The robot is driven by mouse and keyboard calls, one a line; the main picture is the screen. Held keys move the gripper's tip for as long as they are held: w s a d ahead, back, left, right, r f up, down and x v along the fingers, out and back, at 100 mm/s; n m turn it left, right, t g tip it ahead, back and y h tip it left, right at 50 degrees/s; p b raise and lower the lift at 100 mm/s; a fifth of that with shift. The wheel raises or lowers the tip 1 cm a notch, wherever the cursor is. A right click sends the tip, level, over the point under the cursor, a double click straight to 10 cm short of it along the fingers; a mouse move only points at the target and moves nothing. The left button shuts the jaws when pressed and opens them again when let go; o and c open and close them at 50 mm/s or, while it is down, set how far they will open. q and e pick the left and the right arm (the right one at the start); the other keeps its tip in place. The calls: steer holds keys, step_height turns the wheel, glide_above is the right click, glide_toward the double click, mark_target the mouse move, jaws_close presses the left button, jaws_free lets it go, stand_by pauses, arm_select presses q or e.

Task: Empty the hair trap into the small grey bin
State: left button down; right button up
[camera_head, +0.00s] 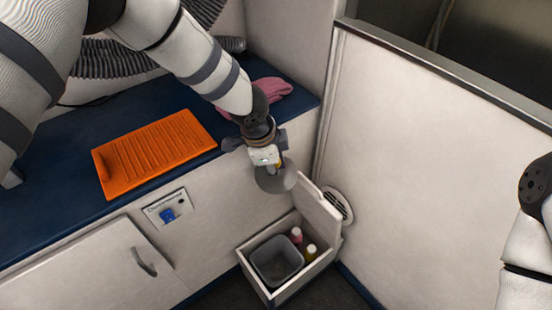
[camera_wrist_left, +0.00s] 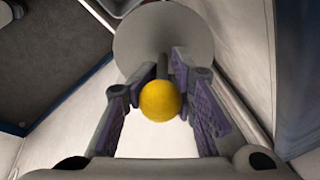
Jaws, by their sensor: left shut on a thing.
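My left gripper (camera_head: 265,165) is shut on the hair trap, a grey disc (camera_head: 276,178) on a short dark stem with a yellow ball knob. In the left wrist view, the knob (camera_wrist_left: 162,101) sits between the fingers of the gripper (camera_wrist_left: 163,105), and the disc (camera_wrist_left: 163,35) lies beyond it. No hair shows on the side of the disc that I see. The small grey bin (camera_head: 262,273) stands in an open white compartment low by the wall. In the head view the trap hangs above the compartment, apart from the bin. My right gripper is out of view.
The compartment's raised white lid (camera_head: 318,209) stands close to the trap. Two small bottles (camera_head: 297,236) are beside the bin. An orange ridged mat (camera_head: 155,153) and a pink cloth (camera_head: 268,88) lie on the blue bench top (camera_head: 55,205). A white partition (camera_head: 430,170) closes the right side.

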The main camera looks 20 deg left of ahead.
mark_target(272, 188)
arm_select(q)
steer(key=shift+g, duration=0.3)
steer(key=s+f, duration=0.1)
steer(key=f+b, duration=0.1)
steer(key=f, duration=0.1)
steer(key=s+f, duration=0.1)
steer(key=f, duration=0.1)
steer(key=shift+s+f, duration=0.15)
steer(key=shift+s, duration=0.15)
steer(key=s+f+g+b, duration=0.1)
steer(key=s+f+b, duration=0.3)
steer(key=f, duration=1)
steer(key=b, duration=0.3)
steer(key=shift+f+g+b, duration=0.15)
steer(key=shift+g+b, duration=0.25)
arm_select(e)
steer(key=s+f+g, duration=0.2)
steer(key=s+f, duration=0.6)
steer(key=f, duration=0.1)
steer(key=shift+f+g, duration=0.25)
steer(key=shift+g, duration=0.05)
